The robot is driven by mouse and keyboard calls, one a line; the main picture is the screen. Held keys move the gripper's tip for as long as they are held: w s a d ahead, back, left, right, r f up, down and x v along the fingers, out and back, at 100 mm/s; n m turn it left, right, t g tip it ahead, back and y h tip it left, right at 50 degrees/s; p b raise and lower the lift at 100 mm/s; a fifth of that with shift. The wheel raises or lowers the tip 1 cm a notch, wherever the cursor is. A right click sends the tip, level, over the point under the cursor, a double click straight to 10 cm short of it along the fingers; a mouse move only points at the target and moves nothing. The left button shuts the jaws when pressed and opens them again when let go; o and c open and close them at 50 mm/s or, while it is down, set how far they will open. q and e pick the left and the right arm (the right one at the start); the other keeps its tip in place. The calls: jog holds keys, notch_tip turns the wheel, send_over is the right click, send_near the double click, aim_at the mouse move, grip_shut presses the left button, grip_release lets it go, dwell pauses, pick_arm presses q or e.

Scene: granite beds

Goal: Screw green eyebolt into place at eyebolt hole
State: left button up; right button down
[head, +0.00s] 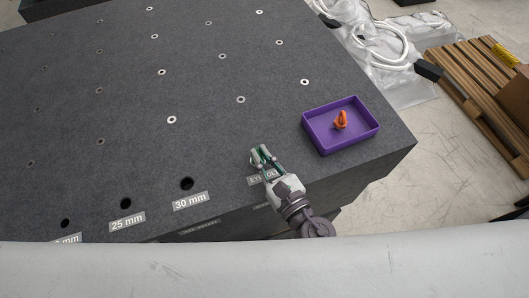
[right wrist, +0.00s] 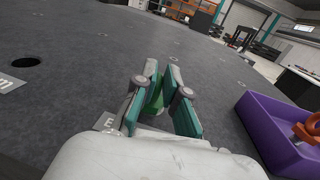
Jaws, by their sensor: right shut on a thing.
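My right gripper (head: 262,154) comes in from the lower edge of the head view. It is low over the granite block, at the label that begins with "EY" (head: 254,180). In the right wrist view its two fingers with teal pads (right wrist: 166,92) are shut on the green eyebolt (right wrist: 155,101). Only a small green part of the eyebolt shows between the pads. The eyebolt hole is not visible; the gripper covers the area by the label. I cannot tell whether the eyebolt's tip touches the hole. My left gripper is not in view.
A purple tray (head: 314,134) with an orange eyebolt (head: 340,120) stands right of the gripper, near the block's corner. Holes labelled 30 mm (head: 187,183) and 25 mm (head: 126,203) lie to the left. The granite top (head: 210,125) is otherwise clear, with several small metal inserts.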

jog(key=m+h+b, duration=0.1)
jog(key=m+t+h, duration=0.1)
jog(key=h, duration=0.1)
jog(key=m+h+b, duration=0.1)
jog(key=shift+s+a+f+t+h+b, duration=0.15)
jog(key=shift+a+f+t+h+b, duration=0.15)
jog(key=shift+a+h, duration=0.1)
jog(key=shift+r+m+h, duration=0.15)
jog(key=shift+m+h, duration=0.15)
jog(key=shift+r, duration=0.1)
jog(key=c, duration=1.2)
grip_release()
jog(key=shift+o, duration=0.2)
jog(key=shift+s+d, duration=0.15)
jog(key=shift+s, duration=0.4)
jog(key=shift+s+d+b, duration=0.2)
jog(key=shift+s+b, duration=0.25)
jog(key=shift+s, duration=0.7)
jog(key=shift+s+d+b, duration=0.15)
jog(key=shift+s+b, duration=0.25)
jog(key=shift+s, duration=0.85)
